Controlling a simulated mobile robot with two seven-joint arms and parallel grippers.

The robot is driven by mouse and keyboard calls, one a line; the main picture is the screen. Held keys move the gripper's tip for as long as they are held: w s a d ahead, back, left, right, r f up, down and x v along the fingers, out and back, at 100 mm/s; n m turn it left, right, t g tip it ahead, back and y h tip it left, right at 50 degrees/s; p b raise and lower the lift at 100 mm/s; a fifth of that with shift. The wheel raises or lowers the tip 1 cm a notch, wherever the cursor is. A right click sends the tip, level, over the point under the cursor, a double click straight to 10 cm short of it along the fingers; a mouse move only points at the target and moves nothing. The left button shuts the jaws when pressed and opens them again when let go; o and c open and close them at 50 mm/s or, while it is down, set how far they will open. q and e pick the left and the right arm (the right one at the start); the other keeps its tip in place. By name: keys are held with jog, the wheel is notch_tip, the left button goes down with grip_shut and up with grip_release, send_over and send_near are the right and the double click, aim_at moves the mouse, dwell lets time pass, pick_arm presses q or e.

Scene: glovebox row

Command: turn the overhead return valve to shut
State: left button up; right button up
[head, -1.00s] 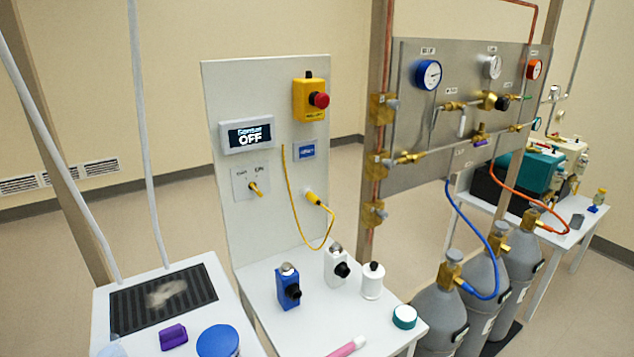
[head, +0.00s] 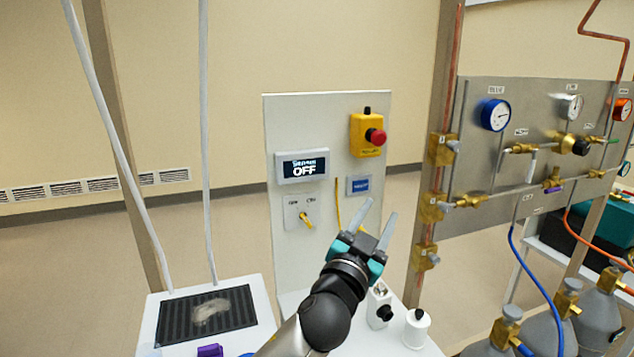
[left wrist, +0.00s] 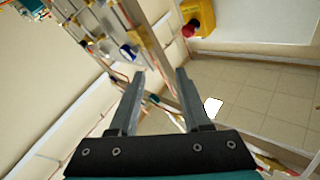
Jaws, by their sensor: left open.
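I cannot pick out an overhead return valve for certain in either view. My left gripper (head: 379,207) is open and empty in the head view, raised in front of the white control panel (head: 285,120), its fingers pointing up. It also shows in the left wrist view (left wrist: 160,76), with nothing between its fingers. A copper riser pipe (head: 454,60) with brass fittings (head: 440,150) stands right of the gripper and runs out of the top of the head view. My right gripper is not in view.
A grey gas panel (head: 500,215) with gauges and small valves stands at the right, above grey cylinders (head: 597,318). The control panel carries a red stop button (head: 376,137) and a display (head: 302,168) reading OFF.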

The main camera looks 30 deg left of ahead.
pick_arm(q)
jog(key=s+d+r+m+g+h, duration=0.25)
jog(key=d+r+m+h, duration=0.35)
jog(key=r+m, duration=0.4)
jog(key=s+d+r+m+g+h, duration=0.2)
jog(key=d+r+m+g+h, duration=0.15)
jog(key=r+m+h, duration=0.7)
jog(key=s+d+r+m+g+h, duration=0.2)
jog(key=d+r+m+g+h, duration=0.2)
jog(key=r+m, duration=0.65)
jog(key=s+a+r+n+t+y+p, duration=0.1)
jog(key=s+a+r+n+t+y, duration=0.3)
jog(key=a+r+n+y, duration=0.7)
jog(key=s+a+r+n+t+y, duration=0.3)
jog(key=a+r+n+t+y, duration=0.2)
jog(key=a+r+y, duration=0.75)
jog(key=w+a+h+p, duration=0.2)
jog(key=w+p, duration=0.4)
jog(key=w, duration=0.9)
jog(key=shift+a+f, duration=0.25)
jog(key=shift+a, duration=0.45)
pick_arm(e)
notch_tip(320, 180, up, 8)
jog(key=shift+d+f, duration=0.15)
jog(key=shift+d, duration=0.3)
